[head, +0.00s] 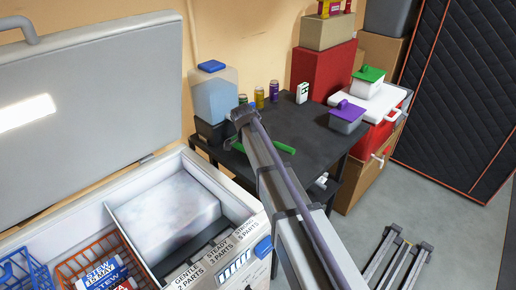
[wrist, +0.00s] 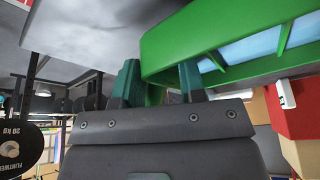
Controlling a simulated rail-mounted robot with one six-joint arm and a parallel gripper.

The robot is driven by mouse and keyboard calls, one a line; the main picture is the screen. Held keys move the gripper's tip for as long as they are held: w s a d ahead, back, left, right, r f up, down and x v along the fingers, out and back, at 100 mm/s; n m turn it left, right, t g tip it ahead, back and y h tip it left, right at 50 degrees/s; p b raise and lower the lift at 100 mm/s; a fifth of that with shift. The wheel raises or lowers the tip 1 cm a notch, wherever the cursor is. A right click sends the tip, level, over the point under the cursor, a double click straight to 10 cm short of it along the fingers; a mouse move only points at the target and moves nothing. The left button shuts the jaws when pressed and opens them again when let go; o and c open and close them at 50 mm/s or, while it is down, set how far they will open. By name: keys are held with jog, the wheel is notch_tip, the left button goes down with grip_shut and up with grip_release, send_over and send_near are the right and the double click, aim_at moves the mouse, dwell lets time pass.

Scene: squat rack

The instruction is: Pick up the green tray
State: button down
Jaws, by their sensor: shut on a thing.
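The green tray (wrist: 210,38) fills the upper right of the wrist view, with light blue showing between its green ribs. My gripper (wrist: 158,78) is shut on the tray's edge, with one dark green finger on each side of the wall. In the head view, the tray (head: 281,147) shows as a thin green strip at the dark table, mostly hidden behind my arm. My gripper is hidden there too. I cannot tell whether the tray touches the table.
A purple-lidded tub (head: 347,116) stands at right. An open chest freezer (head: 130,190) is at left.

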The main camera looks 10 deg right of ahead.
jog(key=s+d, duration=0.3)
jog(key=s, duration=0.1)
jog(key=s+d, duration=0.3)
jog(key=s, duration=0.2)
jog(key=s+d, duration=0.3)
jog(key=s, duration=0.1)
jog(key=shift+s, duration=0.2)
